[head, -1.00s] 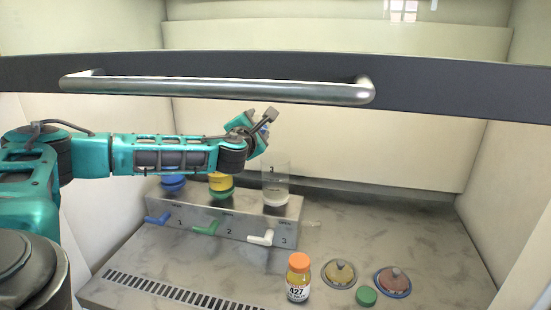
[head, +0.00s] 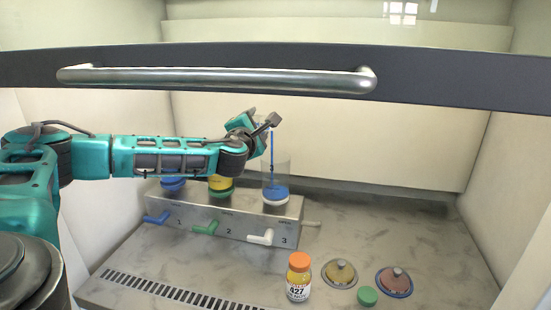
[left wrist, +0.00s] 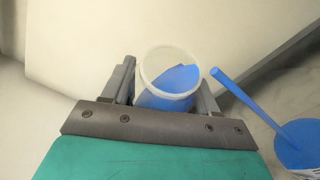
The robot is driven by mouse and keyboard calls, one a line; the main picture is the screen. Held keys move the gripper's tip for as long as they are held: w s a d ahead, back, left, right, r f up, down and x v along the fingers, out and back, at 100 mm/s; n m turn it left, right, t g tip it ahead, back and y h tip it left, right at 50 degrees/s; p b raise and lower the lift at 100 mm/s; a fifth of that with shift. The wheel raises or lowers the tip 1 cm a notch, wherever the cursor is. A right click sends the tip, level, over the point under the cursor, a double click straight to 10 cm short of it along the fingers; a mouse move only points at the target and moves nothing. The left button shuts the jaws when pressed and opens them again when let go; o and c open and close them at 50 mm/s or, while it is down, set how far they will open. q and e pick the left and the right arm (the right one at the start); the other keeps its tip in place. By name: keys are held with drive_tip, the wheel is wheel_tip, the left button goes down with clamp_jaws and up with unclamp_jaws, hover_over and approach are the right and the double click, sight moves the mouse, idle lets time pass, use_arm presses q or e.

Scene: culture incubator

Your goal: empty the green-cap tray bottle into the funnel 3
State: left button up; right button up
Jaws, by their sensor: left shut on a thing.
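My left gripper (head: 268,126) is shut on a tilted bottle above funnel 3. In the left wrist view the clear bottle (left wrist: 165,62) sits between the fingers with blue liquid inside, its mouth uncapped. A thin blue stream (head: 272,150) falls from it into funnel 3 (head: 277,172), a clear cylinder on a white base, where blue liquid (head: 275,192) collects at the bottom. The stream (left wrist: 243,98) and the funnel's blue pool (left wrist: 298,142) also show in the left wrist view. A loose green cap (head: 367,296) lies on the bench. My right gripper is out of view.
The metal manifold (head: 250,228) has blue, green and white valve handles. Funnels 1 and 2 (head: 221,187) stand left of funnel 3. An orange-capped bottle (head: 299,278) and two round lids (head: 340,273) are in front. A sash bar (head: 220,78) crosses above the arm.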

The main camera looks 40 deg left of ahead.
use_arm(q)
drive_tip(key=shift+r+m+t+b, duration=0.25)
drive_tip(key=shift+m+t+b, duration=0.05)
drive_tip(key=shift+m+b, duration=0.35)
idle(0.4)
drive_tip(key=shift+d+r, duration=0.15)
drive_tip(key=shift+d+r+m+y+p, duration=0.3)
drive_tip(key=shift+d+m+p, duration=0.1)
drive_tip(key=shift+m+p, duration=0.55)
drive_tip(key=shift+d+r+m+t+p, duration=0.1)
drive_tip(key=shift+r+m+t+p, duration=0.1)
drive_tip(key=shift+m+t+p, duration=0.25)
idle(0.4)
drive_tip(key=shift+w+d+r+m+t, duration=0.15)
drive_tip(key=shift+r+m+t, duration=0.2)
drive_tip(key=shift+m, duration=0.4)
drive_tip(key=shift+s+d+r+m+t, duration=0.1)
drive_tip(key=shift+d+r+m+t, duration=0.2)
drive_tip(key=shift+m, duration=0.45)
drive_tip(key=shift+w+d+r+m+t, duration=0.1)
drive_tip(key=shift+r+m+t, duration=0.1)
drive_tip(key=shift+m+t, duration=0.4)
idle(1.3)
